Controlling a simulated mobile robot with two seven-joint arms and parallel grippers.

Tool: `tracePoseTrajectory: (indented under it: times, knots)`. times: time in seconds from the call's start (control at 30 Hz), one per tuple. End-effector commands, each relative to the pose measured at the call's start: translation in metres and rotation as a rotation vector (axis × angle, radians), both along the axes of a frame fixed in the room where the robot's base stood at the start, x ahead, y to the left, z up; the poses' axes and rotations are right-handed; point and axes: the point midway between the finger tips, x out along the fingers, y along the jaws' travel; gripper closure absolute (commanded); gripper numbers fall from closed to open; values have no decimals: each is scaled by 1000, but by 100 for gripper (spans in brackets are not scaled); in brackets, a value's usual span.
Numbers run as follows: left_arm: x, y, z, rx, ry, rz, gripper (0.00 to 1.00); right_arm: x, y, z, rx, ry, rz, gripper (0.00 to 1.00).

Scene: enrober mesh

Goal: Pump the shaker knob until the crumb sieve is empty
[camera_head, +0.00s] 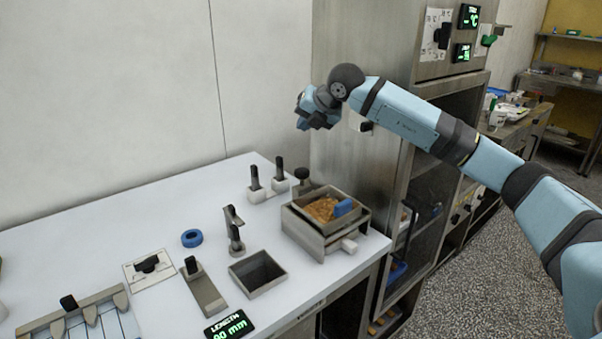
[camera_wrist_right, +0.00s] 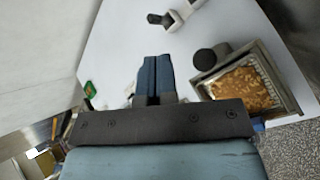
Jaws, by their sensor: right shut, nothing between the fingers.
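The crumb sieve (camera_head: 295,212) is a square metal tray at the right end of the white counter. Orange-brown crumbs (camera_head: 322,209) cover much of its floor, and they also show in the right wrist view (camera_wrist_right: 240,88). A dark round knob (camera_head: 302,174), which looks like the shaker knob, stands upright just behind the sieve; in the wrist view the knob (camera_wrist_right: 205,59) is right of my fingers. My right gripper (camera_head: 316,122) is above and behind the sieve, apart from the knob. Its blue fingers (camera_wrist_right: 154,76) are together and empty. My left gripper is out of view.
A blue block (camera_head: 343,207) is at the sieve's right side. Black-handled pieces (camera_head: 255,180), a blue ring (camera_head: 192,238) and an open square bin (camera_head: 257,273) stand to the left. A steel cabinet (camera_head: 355,170) rises close behind the counter's right end.

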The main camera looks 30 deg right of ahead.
Motion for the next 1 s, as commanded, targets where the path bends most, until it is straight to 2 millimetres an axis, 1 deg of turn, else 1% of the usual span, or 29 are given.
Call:
tracePoseTrajectory:
  times: [0.27,0.47,0.57,0.83,0.93,1.0]
  knots:
    - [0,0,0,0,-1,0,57,0,1,-1,2,0,2,100]
    - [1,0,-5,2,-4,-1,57,0,1,-12,2,0,2,100]
    - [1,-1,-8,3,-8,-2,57,0,0,-23,2,2,2,100]
    - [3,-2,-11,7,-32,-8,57,0,1,-61,2,0,2,100]
    - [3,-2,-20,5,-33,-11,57,0,1,-77,2,0,4,100]
    - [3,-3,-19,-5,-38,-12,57,0,1,-83,2,0,3,100]
